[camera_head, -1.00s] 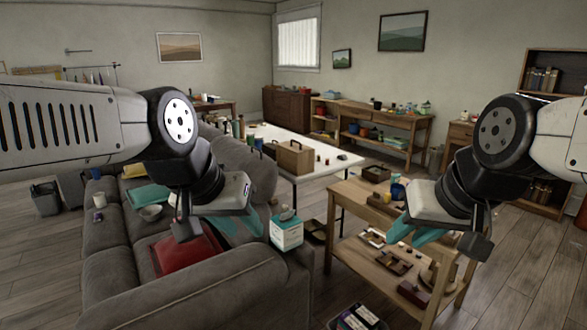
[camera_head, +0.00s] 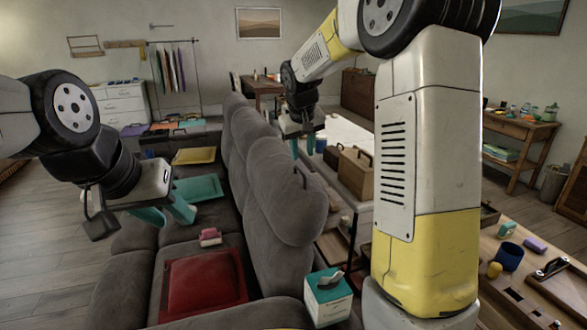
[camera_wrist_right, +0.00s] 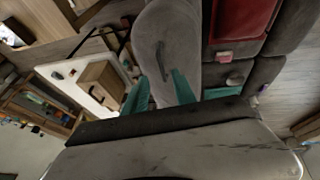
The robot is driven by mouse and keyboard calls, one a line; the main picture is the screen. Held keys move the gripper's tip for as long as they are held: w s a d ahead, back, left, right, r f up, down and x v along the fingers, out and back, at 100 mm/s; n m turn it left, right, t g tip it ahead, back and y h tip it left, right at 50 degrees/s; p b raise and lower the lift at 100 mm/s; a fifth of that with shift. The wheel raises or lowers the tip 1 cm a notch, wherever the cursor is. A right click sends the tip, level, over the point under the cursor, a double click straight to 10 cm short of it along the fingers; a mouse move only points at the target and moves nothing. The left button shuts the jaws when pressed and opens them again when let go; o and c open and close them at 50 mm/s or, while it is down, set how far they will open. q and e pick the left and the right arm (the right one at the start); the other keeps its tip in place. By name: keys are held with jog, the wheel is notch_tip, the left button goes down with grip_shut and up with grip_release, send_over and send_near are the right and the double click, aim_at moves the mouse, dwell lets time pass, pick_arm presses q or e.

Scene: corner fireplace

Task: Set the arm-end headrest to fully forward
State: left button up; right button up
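The arm-end headrest (camera_head: 275,195) is the nearest of several grey headrests along the sofa back (camera_head: 255,255). It stands roughly upright; its exact angle is hard to tell. A dark strap or handle shows on it, also in the right wrist view, where the headrest (camera_wrist_right: 172,35) lies ahead of my fingers. My right gripper (camera_head: 303,147) is above and beyond this headrest. In the right wrist view its teal fingers (camera_wrist_right: 160,92) are apart, with nothing clearly held between them. My left gripper (camera_head: 165,214) is open and empty above the sofa seat.
A red cushion (camera_head: 205,286), a pink item (camera_head: 210,237) and a teal cloth (camera_head: 198,189) lie on the seat. Behind the sofa are a white table with a wooden box (camera_head: 354,172) and a wooden table with small items.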

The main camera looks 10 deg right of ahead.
aim_at(302, 172)
jog(key=x, duration=0.8)
jog(key=shift+w+a+f, duration=0.1)
jog(key=shift+w+f, duration=0.1)
jog(key=shift+w, duration=0.35)
jog(key=shift+c, duration=0.2)
grip_shut()
dwell(0.7)
